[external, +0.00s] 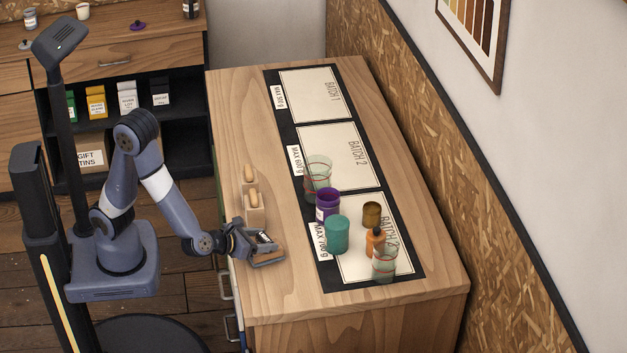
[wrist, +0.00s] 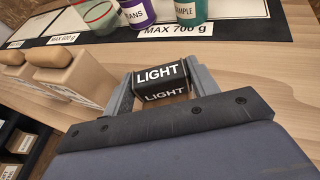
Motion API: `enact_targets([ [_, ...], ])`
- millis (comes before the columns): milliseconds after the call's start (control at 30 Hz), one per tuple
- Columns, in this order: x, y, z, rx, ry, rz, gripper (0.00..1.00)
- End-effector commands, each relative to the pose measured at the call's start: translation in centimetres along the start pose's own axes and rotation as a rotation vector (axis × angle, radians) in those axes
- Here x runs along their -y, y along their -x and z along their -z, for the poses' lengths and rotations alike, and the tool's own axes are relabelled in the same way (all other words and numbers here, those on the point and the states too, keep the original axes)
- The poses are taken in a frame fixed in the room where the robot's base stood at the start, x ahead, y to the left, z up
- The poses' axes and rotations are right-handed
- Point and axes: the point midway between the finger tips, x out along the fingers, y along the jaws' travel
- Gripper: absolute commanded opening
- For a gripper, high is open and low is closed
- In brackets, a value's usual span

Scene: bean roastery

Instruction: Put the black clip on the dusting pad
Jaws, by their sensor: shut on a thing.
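The black clip (wrist: 160,77), a small black block with the white word LIGHT on two faces, sits between my gripper's fingers in the wrist view. My gripper (external: 268,249) is shut on it, with one grey finger at each end. In the external view my gripper is low over the near left edge of the wooden counter (external: 279,293), and the clip (external: 264,238) shows small there. I cannot tell whether the clip touches the counter. I cannot make out a dusting pad in either view.
Two wooden blocks with rounded tan tops (external: 254,215) stand just behind my gripper. A black mat (external: 333,272) with batch panels lies to the right, holding a purple jar (external: 327,207), a teal jar (external: 336,236), glasses and other small containers. The front counter strip is clear.

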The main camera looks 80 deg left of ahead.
Motion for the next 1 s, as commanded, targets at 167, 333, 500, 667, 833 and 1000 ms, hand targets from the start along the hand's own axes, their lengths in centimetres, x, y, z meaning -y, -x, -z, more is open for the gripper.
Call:
enact_targets([
  [167,0.00,-0.08,0.19,0.001,0.000,0.001,0.35],
  [333,0.00,-0.16,0.37,0.001,0.000,0.000,0.35],
  [500,0.01,-0.21,0.49,0.000,0.000,0.001,0.61],
  [667,0.00,-0.21,0.49,0.000,0.000,0.000,0.75],
  [833,0.01,-0.20,0.49,0.000,0.000,0.000,0.78],
  [1000,0.01,-0.11,0.26,0.000,0.000,0.000,0.78],
])
